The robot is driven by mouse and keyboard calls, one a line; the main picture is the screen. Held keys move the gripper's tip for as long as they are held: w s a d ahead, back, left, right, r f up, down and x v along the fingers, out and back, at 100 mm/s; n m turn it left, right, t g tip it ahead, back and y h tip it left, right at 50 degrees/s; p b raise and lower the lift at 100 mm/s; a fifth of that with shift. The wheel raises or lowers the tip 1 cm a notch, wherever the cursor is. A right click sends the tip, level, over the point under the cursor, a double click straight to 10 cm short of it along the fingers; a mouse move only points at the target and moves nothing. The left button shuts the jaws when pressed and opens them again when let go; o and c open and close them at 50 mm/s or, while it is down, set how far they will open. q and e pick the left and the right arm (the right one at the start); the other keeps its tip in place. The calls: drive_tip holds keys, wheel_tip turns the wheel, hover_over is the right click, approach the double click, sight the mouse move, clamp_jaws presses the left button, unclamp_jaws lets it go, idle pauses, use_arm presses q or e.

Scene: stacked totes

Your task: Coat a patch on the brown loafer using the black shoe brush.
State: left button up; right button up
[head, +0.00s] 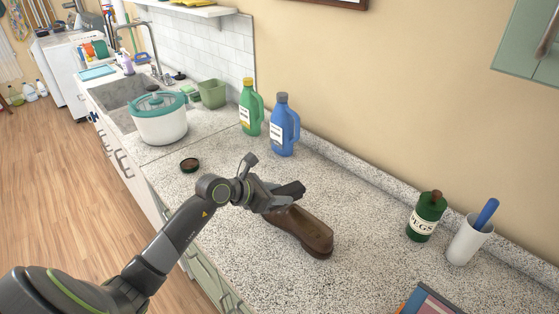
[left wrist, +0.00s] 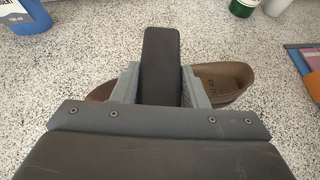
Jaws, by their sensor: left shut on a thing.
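The brown loafer (head: 307,236) lies on the speckled counter in the middle of the head view, with its opening up. In the left wrist view, the loafer (left wrist: 228,80) extends on both sides behind the fingers. My left gripper (head: 275,197) is over the loafer's far-left end and shut on the black shoe brush (head: 291,189). The brush (left wrist: 162,65) sits between the two grey fingers in the left wrist view. The gripper and brush hide part of the shoe. I cannot tell whether the brush touches it. My right gripper is not in view.
A small open round tin (head: 189,164) lies left of the loafer. Green (head: 251,107) and blue (head: 284,126) jugs stand behind. A green bottle (head: 425,216) and white cup (head: 469,240) stand right. A flat coloured item (head: 430,301) lies near the front. Counter around the loafer is clear.

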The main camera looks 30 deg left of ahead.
use_arm(q)
drive_tip(key=w+a+r+n+t+y+p, duration=0.1)
drive_tip(key=w+a+r+n+y, duration=0.2)
drive_tip(key=w, duration=0.4)
drive_tip(key=shift+m+h, duration=0.6)
drive_tip(key=shift+h, duration=0.1)
drive_tip(key=f+b, duration=0.2)
drive_tip(key=a+f+b, duration=0.1)
drive_tip(key=f+b, duration=0.1)
drive_tip(key=f, duration=0.1)
drive_tip(key=shift+s+a, duration=0.1)
drive_tip(key=shift+r, duration=0.1)
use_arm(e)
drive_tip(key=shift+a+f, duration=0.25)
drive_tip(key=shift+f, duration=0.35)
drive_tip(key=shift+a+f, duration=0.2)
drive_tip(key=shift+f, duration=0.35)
